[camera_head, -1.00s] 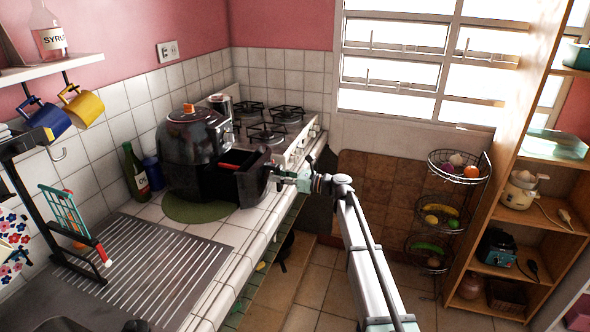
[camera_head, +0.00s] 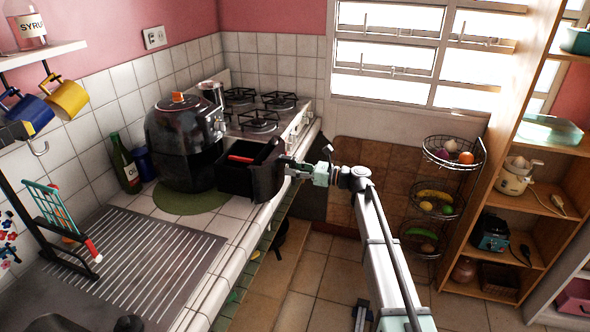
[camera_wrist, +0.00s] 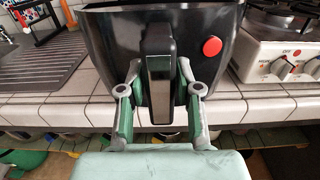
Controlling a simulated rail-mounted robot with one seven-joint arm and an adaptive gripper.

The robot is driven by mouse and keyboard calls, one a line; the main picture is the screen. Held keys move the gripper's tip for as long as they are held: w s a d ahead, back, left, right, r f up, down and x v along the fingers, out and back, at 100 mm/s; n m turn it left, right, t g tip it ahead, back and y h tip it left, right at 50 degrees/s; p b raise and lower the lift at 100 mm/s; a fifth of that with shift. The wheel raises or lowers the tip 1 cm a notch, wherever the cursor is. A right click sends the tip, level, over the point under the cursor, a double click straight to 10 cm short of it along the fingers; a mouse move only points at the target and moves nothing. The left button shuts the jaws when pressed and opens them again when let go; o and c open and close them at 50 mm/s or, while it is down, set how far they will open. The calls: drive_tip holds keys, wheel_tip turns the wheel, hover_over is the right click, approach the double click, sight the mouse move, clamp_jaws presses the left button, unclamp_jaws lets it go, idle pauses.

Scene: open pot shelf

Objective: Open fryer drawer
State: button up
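The black air fryer (camera_head: 180,145) stands on a green round mat (camera_head: 190,199) on the tiled counter. Its drawer (camera_head: 235,182) is pulled out to the right, with the open inside and a red part (camera_head: 241,159) visible. My gripper (camera_head: 284,168) is at the drawer's front. In the wrist view, my gripper's fingers (camera_wrist: 158,100) lie on both sides of the upright drawer handle (camera_wrist: 158,62), with their green pads against it. The drawer front (camera_wrist: 108,50) fills the view behind the handle. The drawer's far end is hidden.
A stove (camera_head: 258,116) stands behind the drawer. A green bottle (camera_head: 124,164) is left of the fryer, and a metal drainboard (camera_head: 140,262) is in front. A wire fruit rack (camera_head: 442,205) and wooden shelves (camera_head: 500,245) stand to the right. Open floor lies beside the counter.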

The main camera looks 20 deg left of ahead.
drive_tip(key=shift+o, duration=0.5)
drive_tip(key=d, duration=1.2)
